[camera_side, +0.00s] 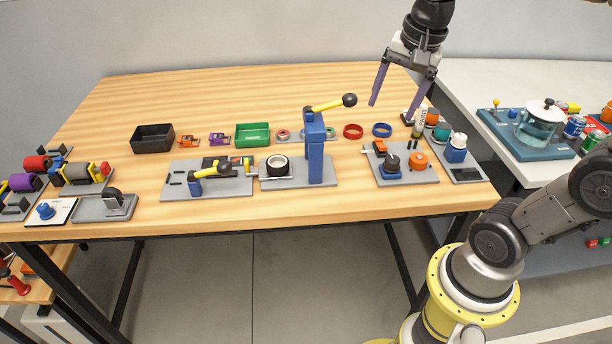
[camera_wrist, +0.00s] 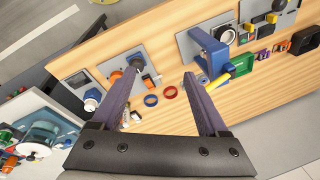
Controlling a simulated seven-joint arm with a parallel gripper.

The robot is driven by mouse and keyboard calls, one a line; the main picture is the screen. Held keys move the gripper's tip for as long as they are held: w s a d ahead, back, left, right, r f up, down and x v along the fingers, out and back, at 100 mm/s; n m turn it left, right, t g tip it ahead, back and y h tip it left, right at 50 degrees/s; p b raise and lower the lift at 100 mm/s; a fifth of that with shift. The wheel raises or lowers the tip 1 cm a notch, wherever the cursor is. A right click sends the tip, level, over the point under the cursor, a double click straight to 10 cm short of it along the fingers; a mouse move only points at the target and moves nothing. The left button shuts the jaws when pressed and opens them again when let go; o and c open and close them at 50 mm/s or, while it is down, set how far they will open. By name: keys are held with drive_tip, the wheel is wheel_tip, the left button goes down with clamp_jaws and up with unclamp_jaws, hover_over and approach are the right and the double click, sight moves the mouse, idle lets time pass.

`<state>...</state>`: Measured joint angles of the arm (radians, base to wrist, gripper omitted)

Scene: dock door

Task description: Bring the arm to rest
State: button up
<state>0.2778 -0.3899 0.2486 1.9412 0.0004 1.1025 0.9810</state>
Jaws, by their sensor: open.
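My gripper (camera_side: 395,102) hangs from my arm above the back right part of the wooden table (camera_side: 240,95). Its two long purple fingers are spread apart with nothing between them in the side view. In the wrist view the fingers of my gripper (camera_wrist: 158,98) are also wide apart. Between them, on the table below, lie a red ring (camera_wrist: 171,92) and a blue ring (camera_wrist: 151,100). In the side view the red ring (camera_side: 353,131) and blue ring (camera_side: 382,130) lie flat, left of the right fingertip. The fingertips appear to be above the tabletop; the exact height is hard to tell.
A blue post with a yellow lever (camera_side: 316,150) stands upright mid-table. A grey plate (camera_side: 405,172) with knobs is at the right. A black bin (camera_side: 153,138) and green bin (camera_side: 253,135) sit left. A white counter (camera_side: 480,84) adjoins on the right. The table's back left is clear.

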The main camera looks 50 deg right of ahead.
drive_tip(key=s+a+f+n+t, duration=0.3)
drive_tip(key=s+a+n, duration=0.4)
drive_tip(key=s+n, duration=0.3)
drive_tip(key=n, duration=0.4)
drive_tip(key=shift+a+f+y, duration=0.2)
drive_tip(key=shift+a+y, duration=0.05)
drive_tip(key=shift+y, duration=0.15)
